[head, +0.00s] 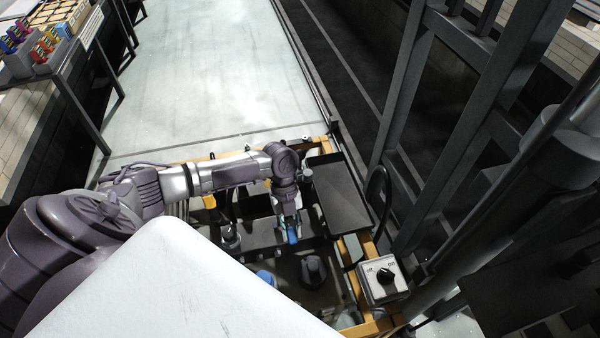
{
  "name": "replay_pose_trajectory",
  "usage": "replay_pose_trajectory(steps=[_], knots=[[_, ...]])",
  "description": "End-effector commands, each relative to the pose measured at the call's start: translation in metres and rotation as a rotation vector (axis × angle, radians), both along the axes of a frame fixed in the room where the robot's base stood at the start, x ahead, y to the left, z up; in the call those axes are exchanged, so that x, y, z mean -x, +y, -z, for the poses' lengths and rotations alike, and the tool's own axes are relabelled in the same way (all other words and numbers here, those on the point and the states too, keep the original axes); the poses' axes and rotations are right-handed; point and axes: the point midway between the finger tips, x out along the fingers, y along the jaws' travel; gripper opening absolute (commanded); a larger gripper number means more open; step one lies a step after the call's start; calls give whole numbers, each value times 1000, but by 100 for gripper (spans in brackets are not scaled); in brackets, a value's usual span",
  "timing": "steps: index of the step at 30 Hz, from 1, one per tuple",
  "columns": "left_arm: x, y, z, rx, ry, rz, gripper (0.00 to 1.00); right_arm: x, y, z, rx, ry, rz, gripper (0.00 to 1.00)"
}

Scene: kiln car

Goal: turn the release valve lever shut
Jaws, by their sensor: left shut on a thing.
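My left gripper (290,222) reaches in from the left over the yellow-framed machinery and points down. It is shut on a small blue piece (293,237), which looks like the release valve lever's handle. The fingers cover much of it, so I cannot tell the lever's angle or see its valve body clearly. My right gripper is not in view.
A grey switch box (383,280) with a black knob sits on the yellow frame (357,285) at right. A dark flat plate (340,195) lies right of the gripper. Another blue part (266,277) shows below left. Dark posts (405,90) stand at right.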

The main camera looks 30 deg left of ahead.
Motion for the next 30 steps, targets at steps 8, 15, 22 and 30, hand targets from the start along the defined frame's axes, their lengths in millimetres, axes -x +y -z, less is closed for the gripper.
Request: replay_pose_trajectory(steps=[8,15,22,30], knots=[[4,6,-1,0,-3,39,0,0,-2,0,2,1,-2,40],[4,7,-1,0,-3,45,0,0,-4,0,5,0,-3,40],[4,7,-1,-2,-3,44,41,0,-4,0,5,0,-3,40],[4,7,0,0,-1,42,51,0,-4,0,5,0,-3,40]])
